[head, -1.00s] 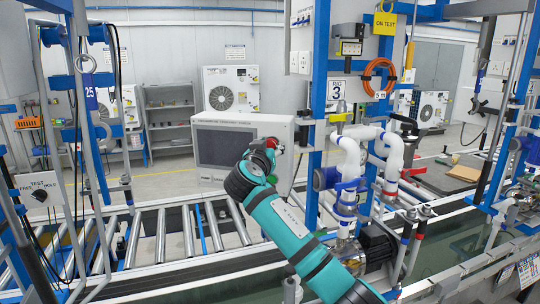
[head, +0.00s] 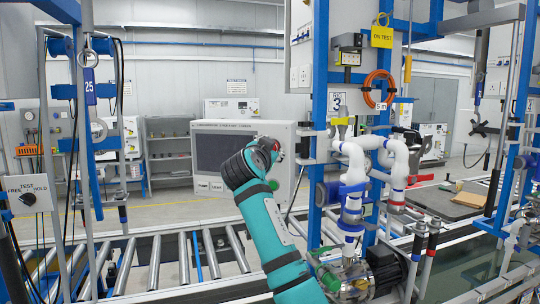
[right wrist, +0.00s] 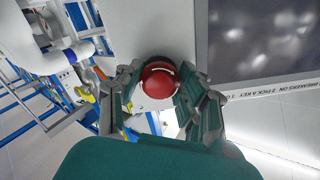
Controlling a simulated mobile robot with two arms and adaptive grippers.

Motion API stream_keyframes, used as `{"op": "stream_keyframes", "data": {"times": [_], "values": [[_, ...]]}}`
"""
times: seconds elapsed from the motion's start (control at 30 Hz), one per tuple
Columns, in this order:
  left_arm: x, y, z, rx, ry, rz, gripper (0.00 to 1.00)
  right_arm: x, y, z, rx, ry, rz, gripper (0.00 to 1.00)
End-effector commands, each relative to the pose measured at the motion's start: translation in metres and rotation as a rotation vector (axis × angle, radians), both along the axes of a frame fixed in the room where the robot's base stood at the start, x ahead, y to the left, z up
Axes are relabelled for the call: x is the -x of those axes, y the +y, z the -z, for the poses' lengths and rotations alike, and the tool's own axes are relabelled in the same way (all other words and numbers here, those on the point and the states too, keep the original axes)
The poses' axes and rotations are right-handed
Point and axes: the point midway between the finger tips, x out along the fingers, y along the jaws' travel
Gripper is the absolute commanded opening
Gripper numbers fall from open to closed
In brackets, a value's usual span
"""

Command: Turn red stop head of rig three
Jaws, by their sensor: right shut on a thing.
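The red stop head (right wrist: 158,80) is a round red knob on a pale panel, seen in the right wrist view. My right gripper (right wrist: 155,92) is shut on it, with a finger on each side. In the head view my right gripper (head: 276,151) is at the right edge of the grey screen cabinet (head: 292,170), and it mostly hides the red head. The rig three sign (head: 338,102) hangs on the blue frame just right of the cabinet. My left gripper is not in view.
White pipes (head: 354,160) and a motor pump (head: 385,268) stand close to the right of my arm. A roller conveyor (head: 150,264) runs below the cabinet. A lettered FREE/HOLD switch box (head: 28,194) is at the far left.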

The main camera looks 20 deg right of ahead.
Motion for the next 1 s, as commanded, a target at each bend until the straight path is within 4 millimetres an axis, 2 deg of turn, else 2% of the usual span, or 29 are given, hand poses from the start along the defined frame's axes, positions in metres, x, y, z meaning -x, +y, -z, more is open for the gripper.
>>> {"op": "stream_keyframes", "data": {"times": [0.4, 0.43, 0.6, 0.87, 1.0], "values": [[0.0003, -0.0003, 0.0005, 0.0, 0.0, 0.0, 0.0, 0.0003, -0.0001, -0.0021, -0.005, -0.007, 0.0, 0.05], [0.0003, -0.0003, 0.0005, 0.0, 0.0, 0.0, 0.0, 0.0003, -0.0001, -0.002, -0.005, -0.007, 0.0, 0.41], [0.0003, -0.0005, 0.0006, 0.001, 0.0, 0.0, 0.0, 0.0002, 0.0, -0.0014, -0.005, -0.005, 0.0, 0.63], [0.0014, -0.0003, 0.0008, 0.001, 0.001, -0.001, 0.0, 0.0005, 0.0005, -0.0008, -0.005, -0.005, 0.0, 0.63], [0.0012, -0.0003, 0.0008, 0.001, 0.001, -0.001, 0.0, 0.0082, 0.0061, -0.0003, -0.006, -0.006, -0.002, 0.63]]}}
